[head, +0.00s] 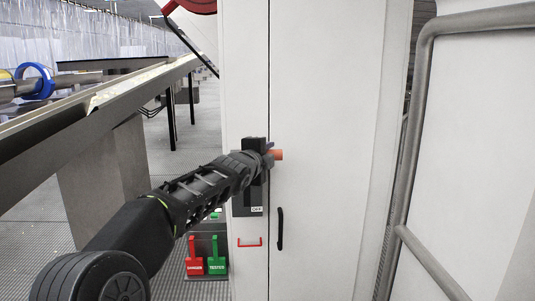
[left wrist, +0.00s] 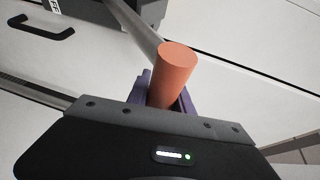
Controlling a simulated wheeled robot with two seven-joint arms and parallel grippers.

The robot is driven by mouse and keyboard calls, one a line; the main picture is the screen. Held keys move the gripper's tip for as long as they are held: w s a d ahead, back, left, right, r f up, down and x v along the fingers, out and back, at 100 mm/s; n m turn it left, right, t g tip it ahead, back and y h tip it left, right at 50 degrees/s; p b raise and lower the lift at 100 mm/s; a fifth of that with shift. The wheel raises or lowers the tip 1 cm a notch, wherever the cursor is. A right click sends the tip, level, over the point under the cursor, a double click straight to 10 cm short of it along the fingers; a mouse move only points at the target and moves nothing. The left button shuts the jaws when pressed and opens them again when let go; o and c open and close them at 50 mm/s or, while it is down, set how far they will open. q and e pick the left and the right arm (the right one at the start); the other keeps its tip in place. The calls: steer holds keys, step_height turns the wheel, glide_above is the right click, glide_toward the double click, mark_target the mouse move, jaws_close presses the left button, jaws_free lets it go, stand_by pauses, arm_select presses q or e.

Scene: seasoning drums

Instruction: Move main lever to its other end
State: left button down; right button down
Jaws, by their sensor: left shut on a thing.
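The main lever is on a dark switch box (head: 247,200) on the tall white cabinet. It has a grey metal arm (left wrist: 138,27) and an orange cylindrical grip (head: 278,154), which also shows large in the left wrist view (left wrist: 172,75). My left gripper (head: 268,157) is shut on the orange grip, its purple fingers on either side of it in the left wrist view. The gripper hides much of the box and the lever's arm in the head view. An "OFF" label shows at the box's lower end. My right gripper is not in view.
Red and green tags (head: 205,262) stand at the lower left. A grey railing (head: 410,150) is on the right, a conveyor frame (head: 90,110) on the left.

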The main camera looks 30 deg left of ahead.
arm_select(q)
steer(key=shift+f, duration=0.4)
stand_by(0.5)
steer(key=c, duration=1.6)
jaws_free()
steer(key=o, duration=0.5)
steer(key=shift+w+a, duration=0.15)
steer(key=shift+w, duration=0.05)
steer(key=shift+r, duration=0.15)
steer(key=shift+s, duration=0.1)
steer(key=b+v, duration=0.4)
steer(key=v, duration=0.4)
steer(key=shift+b, duration=0.4)
